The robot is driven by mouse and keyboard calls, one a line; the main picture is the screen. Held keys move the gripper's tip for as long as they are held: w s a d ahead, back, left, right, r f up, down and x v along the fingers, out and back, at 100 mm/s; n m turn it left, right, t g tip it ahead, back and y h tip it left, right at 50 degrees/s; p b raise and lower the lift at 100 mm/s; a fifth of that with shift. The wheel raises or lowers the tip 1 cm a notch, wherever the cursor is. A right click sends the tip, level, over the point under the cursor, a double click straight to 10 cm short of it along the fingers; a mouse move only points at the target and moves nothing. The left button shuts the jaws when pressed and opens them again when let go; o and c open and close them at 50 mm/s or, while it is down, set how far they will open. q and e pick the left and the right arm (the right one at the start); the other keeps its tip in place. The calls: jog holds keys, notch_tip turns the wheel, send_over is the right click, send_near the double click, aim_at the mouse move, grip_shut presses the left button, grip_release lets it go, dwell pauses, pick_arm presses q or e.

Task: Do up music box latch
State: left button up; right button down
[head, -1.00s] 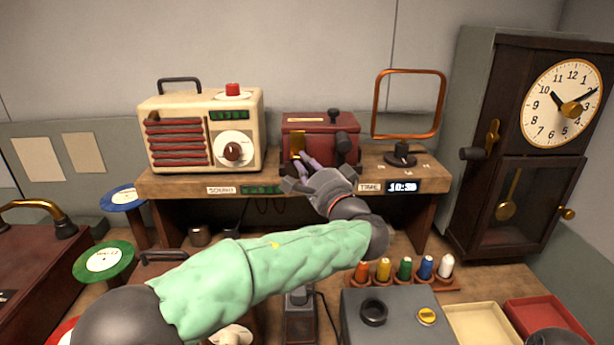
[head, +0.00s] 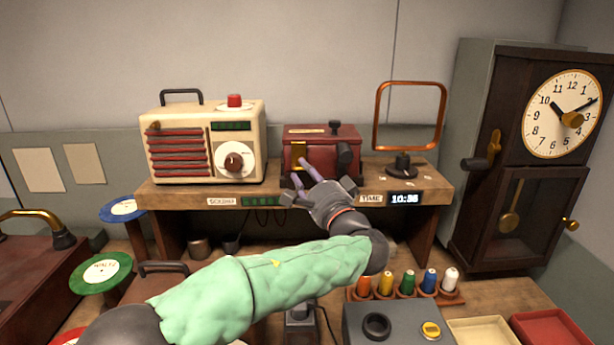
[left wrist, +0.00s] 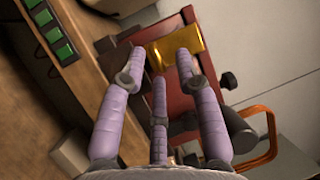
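The music box (head: 325,136) is a dark red box on the wooden shelf, with dark knobs at its top and right. It also shows in the left wrist view (left wrist: 172,102). A brass latch plate (head: 299,154) is on its front left; it looks large and bright in the left wrist view (left wrist: 182,42). My left gripper (head: 299,170) is at the box's front, just below the latch. In the left wrist view its purple fingers (left wrist: 160,64) are spread with empty space between the tips. I cannot tell whether a tip touches the latch. My right gripper is not in view.
A cream radio (head: 205,135) stands left of the box, and an orange-framed loop (head: 376,116) stands close on its right. A tall clock (head: 497,190) is at the right.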

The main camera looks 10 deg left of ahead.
pick_arm(q)
jog(key=shift+d+f, duration=0.1)
jog(key=v, duration=1.2)
dwell(0.4)
